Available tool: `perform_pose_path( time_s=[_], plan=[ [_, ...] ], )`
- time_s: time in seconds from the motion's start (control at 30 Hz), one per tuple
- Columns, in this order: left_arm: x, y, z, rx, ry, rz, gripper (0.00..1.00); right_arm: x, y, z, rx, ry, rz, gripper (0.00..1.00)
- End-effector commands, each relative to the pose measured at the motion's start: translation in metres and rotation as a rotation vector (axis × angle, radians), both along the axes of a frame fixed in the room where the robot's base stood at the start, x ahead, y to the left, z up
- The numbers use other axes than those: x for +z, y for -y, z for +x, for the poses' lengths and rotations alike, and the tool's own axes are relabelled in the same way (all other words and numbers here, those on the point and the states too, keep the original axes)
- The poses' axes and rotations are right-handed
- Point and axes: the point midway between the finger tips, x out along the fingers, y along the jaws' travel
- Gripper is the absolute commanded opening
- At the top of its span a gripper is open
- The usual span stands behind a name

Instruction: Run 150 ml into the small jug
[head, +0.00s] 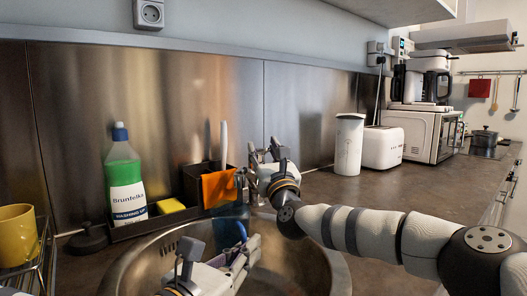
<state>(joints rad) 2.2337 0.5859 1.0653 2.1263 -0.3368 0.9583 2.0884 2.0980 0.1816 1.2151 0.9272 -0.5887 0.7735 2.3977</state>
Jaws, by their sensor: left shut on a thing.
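My left gripper (238,258) is low over the sink bowl.
The steel sink (330,270) fills the front middle. Behind it stand a green washing-up bottle (124,170), a yellow sponge (171,206) and a caddy with an orange cloth (218,188). A yellow mug (17,235) is at left. A white canister (348,145) and toaster (383,147) stand right.

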Motion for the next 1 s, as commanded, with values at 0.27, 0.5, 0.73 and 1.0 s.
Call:
perform_pose_path(
  time_s=[0.27,0.5,0.73,1.0],
  plan=[
    [0.0,0.0,0.0,0.0,0.001,-0.001,0.0,0.015,-0.003,0.005,0.005,-0.104,-0.01,0.0],
    [0.0,0.0,0.0,0.0,0.001,-0.001,0.0,0.033,-0.006,0.018,0.007,-0.112,-0.013,0.0],
    [0.001,0.0,0.0,0.0,0.001,0.0,0.0,0.034,-0.006,0.018,0.008,-0.111,-0.012,0.0],
    [0.001,0.0,0.0,0.0,0.001,-0.001,0.0,0.033,-0.005,0.019,0.006,-0.111,-0.013,0.47]
  ],
)
